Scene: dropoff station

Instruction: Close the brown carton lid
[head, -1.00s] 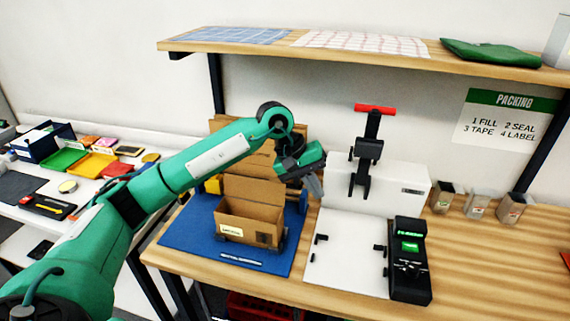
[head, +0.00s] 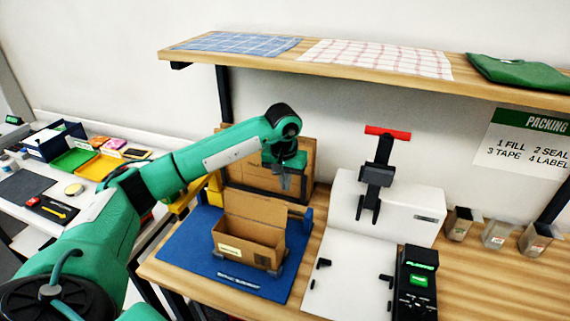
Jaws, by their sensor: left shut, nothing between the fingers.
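The brown carton (head: 249,243) stands on a blue mat (head: 187,248) on the wooden bench. Its lid (head: 255,212) stands up from the back edge, so the carton is open. Its inside looks empty from here, though the front wall hides part of the floor. My left gripper (head: 286,184) points down above and just behind the raised lid, apart from it as far as I can tell. It is shut and holds nothing. My right gripper is not in view.
A white press-like machine (head: 392,207) with a red handle and a black keypad device (head: 416,283) stand right of the mat. Flat brown cardboard (head: 309,160) leans behind my gripper. A shelf (head: 385,72) runs overhead. Metal cups (head: 497,235) stand at the right.

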